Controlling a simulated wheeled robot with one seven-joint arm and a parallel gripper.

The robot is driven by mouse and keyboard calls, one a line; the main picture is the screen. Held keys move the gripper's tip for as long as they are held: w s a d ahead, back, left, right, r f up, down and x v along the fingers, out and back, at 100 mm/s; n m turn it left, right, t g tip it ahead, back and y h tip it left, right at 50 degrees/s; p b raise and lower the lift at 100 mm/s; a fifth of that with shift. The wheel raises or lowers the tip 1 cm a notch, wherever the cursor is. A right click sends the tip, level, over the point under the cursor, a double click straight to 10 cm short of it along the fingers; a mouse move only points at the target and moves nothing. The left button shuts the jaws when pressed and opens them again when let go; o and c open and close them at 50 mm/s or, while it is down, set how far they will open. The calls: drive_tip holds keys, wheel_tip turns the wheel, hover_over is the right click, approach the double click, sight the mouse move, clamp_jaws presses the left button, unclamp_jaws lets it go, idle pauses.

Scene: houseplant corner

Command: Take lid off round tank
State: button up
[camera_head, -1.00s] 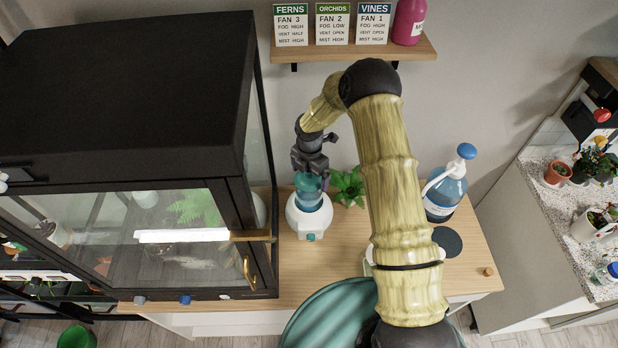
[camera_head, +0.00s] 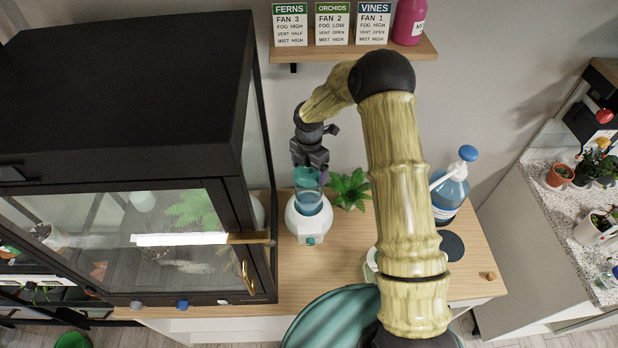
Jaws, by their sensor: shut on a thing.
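The round tank (camera_head: 309,203) is a clear blue cylinder on a white round base (camera_head: 308,229) with a small teal knob in front. Its teal lid (camera_head: 306,176) is at the top of the tank, between the jaws of my gripper (camera_head: 309,168). My gripper is shut on the lid from above and behind, and the jaws partly hide it. The lid looks slightly raised from the tank's rim, but I cannot tell whether it is fully clear of it.
A black-framed glass cabinet (camera_head: 125,100) stands close on the left. A green plant (camera_head: 349,188) is just right of the tank. A blue-topped bottle (camera_head: 448,195) and a dark disc (camera_head: 451,245) are further right on the wooden table (camera_head: 345,262). A wall shelf (camera_head: 350,48) is above.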

wheel_tip(320, 180, up, 6)
drive_tip(key=shift+r+b, duration=0.1)
drive_tip(key=shift+b, duration=0.85)
